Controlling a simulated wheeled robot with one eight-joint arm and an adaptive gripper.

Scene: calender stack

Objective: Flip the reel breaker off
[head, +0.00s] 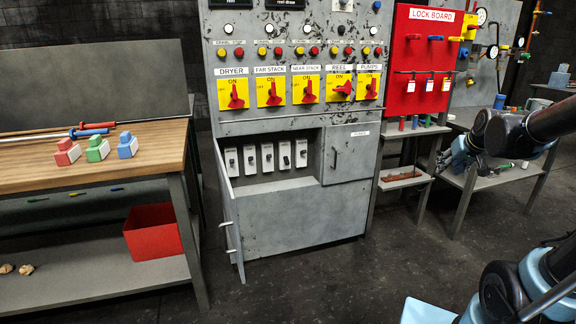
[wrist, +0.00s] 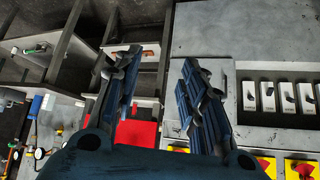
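A grey control cabinet (head: 300,215) stands in the middle of the head view. Its lower left compartment is open and holds a row of several small white breakers with dark levers. By its order under the switches, the reel breaker (head: 284,160) seems to be the fourth from the left; its label is unreadable. Its lever looks lower than the others. The yellow REEL switch (head: 341,89) above has its red handle turned sideways, the others upright. My gripper (wrist: 158,75) is open and empty, right of the cabinet in the head view. The wrist view shows breakers (wrist: 268,97) right of its fingers.
The compartment door (head: 231,215) hangs open toward the front left. A closed small door (head: 349,153) is right of the breakers. A lock board (head: 418,60) and a shelf (head: 403,179) stand right of the cabinet. A workbench (head: 95,165) is left. Floor in front is clear.

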